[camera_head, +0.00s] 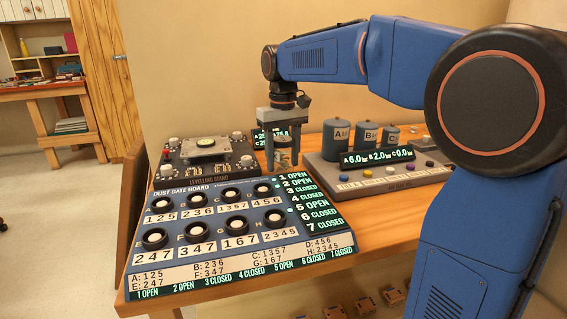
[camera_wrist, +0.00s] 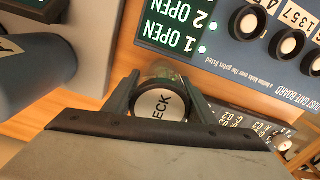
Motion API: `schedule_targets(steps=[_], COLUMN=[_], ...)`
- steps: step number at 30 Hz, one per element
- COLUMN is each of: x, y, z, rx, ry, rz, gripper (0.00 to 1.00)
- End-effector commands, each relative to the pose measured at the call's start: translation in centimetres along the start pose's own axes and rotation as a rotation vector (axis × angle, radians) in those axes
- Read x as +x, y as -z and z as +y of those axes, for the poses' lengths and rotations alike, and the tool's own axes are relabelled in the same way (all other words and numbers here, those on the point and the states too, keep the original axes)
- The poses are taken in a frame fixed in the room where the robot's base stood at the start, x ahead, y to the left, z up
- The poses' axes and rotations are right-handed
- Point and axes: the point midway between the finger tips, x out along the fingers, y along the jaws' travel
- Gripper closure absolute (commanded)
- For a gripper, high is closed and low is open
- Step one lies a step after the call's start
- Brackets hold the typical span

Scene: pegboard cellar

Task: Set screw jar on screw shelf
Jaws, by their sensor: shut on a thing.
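My gripper (camera_head: 283,162) is shut on a small clear jar (camera_head: 283,153) behind the dust gate board. In the wrist view the jar (camera_wrist: 160,101) sits between the two fingers, with its round white top facing the camera. I cannot pick out a shelf marked for screws.
The dust gate board (camera_head: 240,235) fills the front of the table (camera_head: 375,222). A levelling stand (camera_head: 205,152) is to the left. A grey console (camera_head: 390,175) with several canisters stands to the right. A wall cabinet (camera_head: 40,45) is at the far left.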

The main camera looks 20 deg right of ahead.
Motion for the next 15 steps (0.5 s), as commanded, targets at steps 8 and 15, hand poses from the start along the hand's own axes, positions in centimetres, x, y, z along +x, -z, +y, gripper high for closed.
schedule_targets(steps=[8, 15], x=[1.36, 1.65], y=[-0.02, -0.03], z=[0.00, 0.00], rx=[0.000, 0.000], ry=[0.000, 0.000], rz=[0.001, -0.001], gripper=[0.83, 0.47])
